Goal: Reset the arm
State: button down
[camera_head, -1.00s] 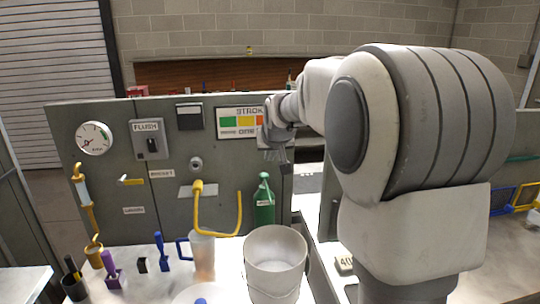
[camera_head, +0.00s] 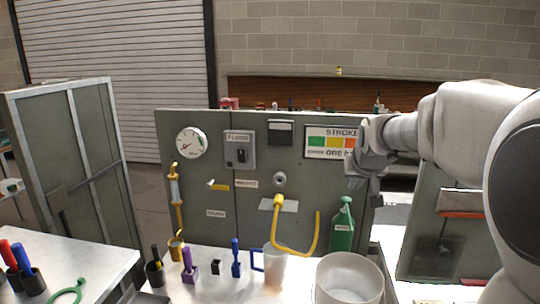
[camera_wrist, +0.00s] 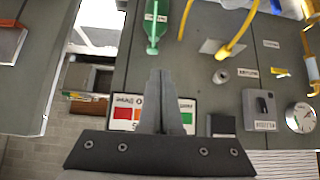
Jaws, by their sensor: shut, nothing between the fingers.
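My gripper (camera_head: 364,198) is in front of the grey panel (camera_head: 225,208), at its upper right, and points down. It covers part of the coloured STROKE sign (camera_head: 330,142). In the wrist view my gripper (camera_wrist: 161,75) shows its two fingers together, with nothing between them. My arm reaches in from the right edge of the head view.
The panel bears a gauge (camera_head: 191,142), a FLUSH switch box (camera_head: 239,150) and a yellow hose (camera_head: 297,249). Below stand a green bottle (camera_head: 342,226), a white bucket (camera_head: 349,280), a clear jug (camera_head: 274,266) and small tools. A second panel (camera_head: 447,222) stands right.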

jog(key=s+a+f+g, duration=0.1)
jog(key=s+a, duration=0.2)
jog(key=s, duration=0.7)
jog(key=s+a+f+n+g+y, duration=0.1)
jog(key=s+a+f, duration=0.1)
jog(key=s, duration=0.9)
jog(key=s+a+f+n, duration=0.1)
jog(key=s+a, duration=0.3)
jog(key=s, duration=0.6)
jog(key=shift+s+f+g+y+p, duration=0.2)
jog(key=shift+f+g+y+p, duration=0.1)
jog(key=shift+g+p, duration=0.1)
